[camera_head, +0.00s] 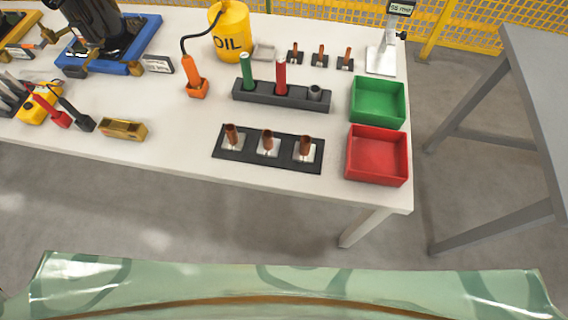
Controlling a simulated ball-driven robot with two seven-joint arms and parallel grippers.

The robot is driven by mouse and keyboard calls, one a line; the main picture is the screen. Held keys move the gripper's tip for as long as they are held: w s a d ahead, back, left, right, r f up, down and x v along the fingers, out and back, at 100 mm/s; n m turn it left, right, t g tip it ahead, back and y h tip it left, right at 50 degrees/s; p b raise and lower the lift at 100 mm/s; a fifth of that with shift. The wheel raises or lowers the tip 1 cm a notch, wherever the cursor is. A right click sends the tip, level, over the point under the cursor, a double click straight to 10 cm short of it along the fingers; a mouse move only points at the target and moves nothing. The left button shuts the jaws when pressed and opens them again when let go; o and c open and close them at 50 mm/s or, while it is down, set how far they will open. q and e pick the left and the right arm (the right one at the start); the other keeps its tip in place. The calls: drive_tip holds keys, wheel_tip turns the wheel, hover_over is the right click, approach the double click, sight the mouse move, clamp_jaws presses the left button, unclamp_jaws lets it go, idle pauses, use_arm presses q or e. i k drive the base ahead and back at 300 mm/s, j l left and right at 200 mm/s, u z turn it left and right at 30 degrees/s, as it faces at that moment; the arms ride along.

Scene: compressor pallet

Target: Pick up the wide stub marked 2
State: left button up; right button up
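Three wider copper stubs stand upright in a row on pale square plates in a black tray (264,160) near the table's front edge. They are the left stub (231,134), the middle stub (267,141) and the right stub (305,147). Three slimmer copper stubs stand on small dark bases at the back: one at the left (295,52), one in the middle (320,54) and one at the right (347,57). I cannot read any number on the stubs. Neither of my grippers is in view.
Right of the tray are a red bin (377,168) and a green bin (377,102), both seemingly empty. Behind it, a dark rack (280,95) holds green and red upright pieces. A yellow oil can (231,32) stands farther back. A grey table (540,80) is at right.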

sight(268, 146)
drive_tip(key=k+l+z, duration=0.15)
drive_tip(key=k+z, duration=0.2)
drive_tip(key=k+l+z, duration=0.35)
drive_tip(key=k, duration=0.2)
